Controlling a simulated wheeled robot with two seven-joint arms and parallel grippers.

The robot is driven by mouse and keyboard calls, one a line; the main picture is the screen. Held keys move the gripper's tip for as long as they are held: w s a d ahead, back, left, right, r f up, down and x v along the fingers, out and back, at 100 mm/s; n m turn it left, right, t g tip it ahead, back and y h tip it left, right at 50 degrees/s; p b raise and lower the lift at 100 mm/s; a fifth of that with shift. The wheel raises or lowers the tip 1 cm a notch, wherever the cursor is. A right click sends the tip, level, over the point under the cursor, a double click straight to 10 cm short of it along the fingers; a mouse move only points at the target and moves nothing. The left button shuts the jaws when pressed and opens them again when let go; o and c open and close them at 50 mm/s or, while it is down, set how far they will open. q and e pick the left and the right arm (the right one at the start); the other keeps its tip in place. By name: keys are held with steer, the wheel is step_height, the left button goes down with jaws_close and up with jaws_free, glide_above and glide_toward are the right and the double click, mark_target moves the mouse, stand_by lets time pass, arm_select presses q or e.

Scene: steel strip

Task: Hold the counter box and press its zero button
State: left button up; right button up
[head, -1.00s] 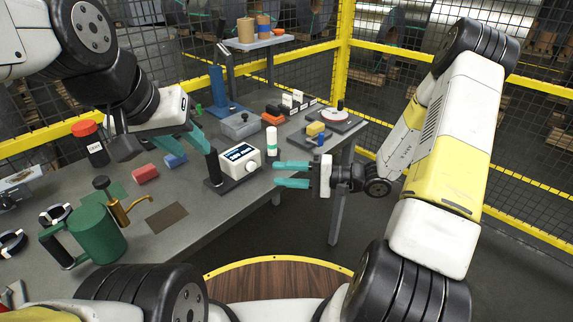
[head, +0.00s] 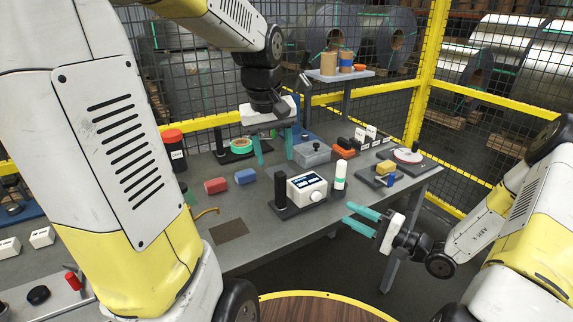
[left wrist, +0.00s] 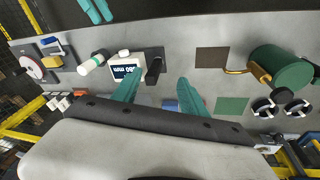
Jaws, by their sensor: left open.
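I cannot tell which part is the zero button. My left gripper (head: 275,158) is open and empty, fingers pointing down, behind and left of the box in the head view. My right gripper (head: 347,214) is open and empty, at the table's front edge, right of the box.
A white-and-green cylinder (head: 340,177) stands close right of the box. A brown mat (head: 229,230) lies on bare table at front left.

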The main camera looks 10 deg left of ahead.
mark_target(280, 189)
arm_select(q)
steer(key=w+f+n+g, duration=0.1)
steer(key=w+f, duration=0.2)
steer(key=w+f+n, duration=0.1)
steer(key=w+f, duration=0.1)
steer(key=f, duration=0.1)
steer(key=w+a+f+n+g, duration=0.1)
steer(key=w+f+n, duration=0.1)
steer(key=w+f, duration=0.1)
steer(key=shift+w+f+g, duration=0.3)
steer(key=shift+w, duration=0.05)
steer(key=shift+f, duration=3.9)
jaws_close()
